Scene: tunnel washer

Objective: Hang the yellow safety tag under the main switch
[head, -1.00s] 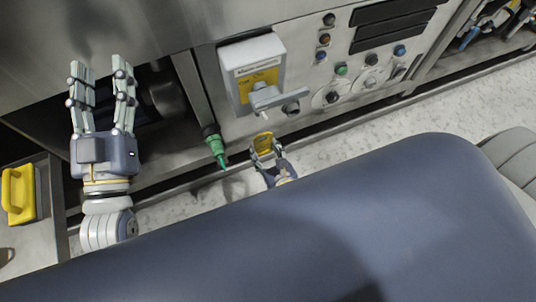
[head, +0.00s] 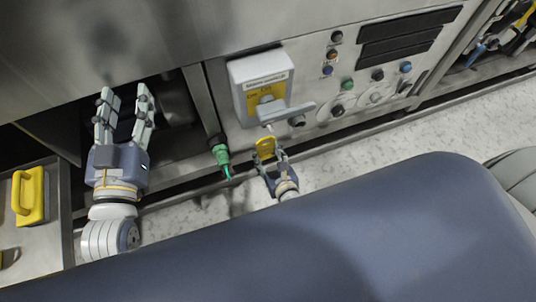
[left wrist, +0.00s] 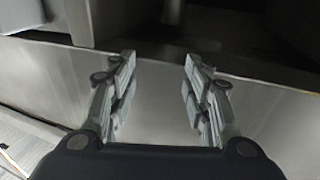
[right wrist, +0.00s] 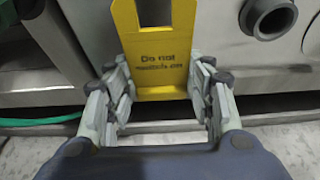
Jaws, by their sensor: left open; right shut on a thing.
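The main switch is a grey box (head: 262,78) with a yellow plate and a grey handle (head: 286,112) on the machine's front panel. My right gripper (head: 270,160) is below the handle, shut on the yellow safety tag (head: 265,147). In the right wrist view the tag (right wrist: 153,68) stands upright between the fingers, with printed text and a slot-like opening in its upper part. The tag's top is cut off there. My left gripper (head: 124,103) is open and empty, left of the switch in front of the dark opening. The left wrist view shows its spread fingers (left wrist: 158,85).
A green connector (head: 221,157) hangs left of the tag. Buttons and knobs (head: 347,85) sit right of the switch. A yellow-handled object (head: 29,196) lies on a metal surface at far left. My own blue-grey body covers the lower foreground.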

